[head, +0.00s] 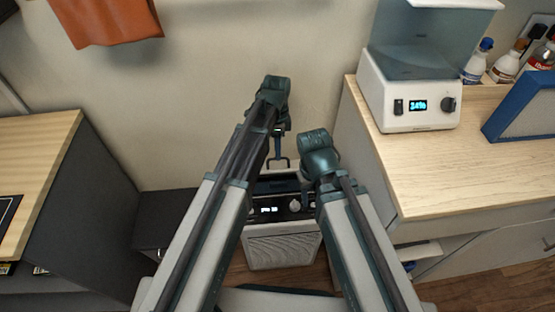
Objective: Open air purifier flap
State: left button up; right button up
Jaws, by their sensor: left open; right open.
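The air purifier (283,250) is a white box with a pale grille front, standing on the floor between the two counters. Its dark front panel has a small lit display (269,210) and a round knob (295,206). A dark bluish flap area (272,187) lies along its top; I cannot tell whether the flap is raised. My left gripper (279,165) is open and empty, fingers pointing down above the back of the purifier's top. My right gripper (308,187) is open near the purifier's right upper edge, mostly hidden by my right arm. My arms cover the purifier's sides.
A wooden counter (465,165) on the right bears a white device (410,95) with a lit display, bottles (508,65) and a blue-framed panel (525,110). A dark cabinet with a wooden top (40,145) stands left, beside a low black box (162,215). The wall is close behind.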

pick_arm(q)
notch_tip(320, 180, down, 2)
jog(key=shift+s+b, duration=0.15)
jog(key=shift+b, duration=0.35)
jog(key=shift+r, duration=0.1)
grip_shut()
dwell(1.0)
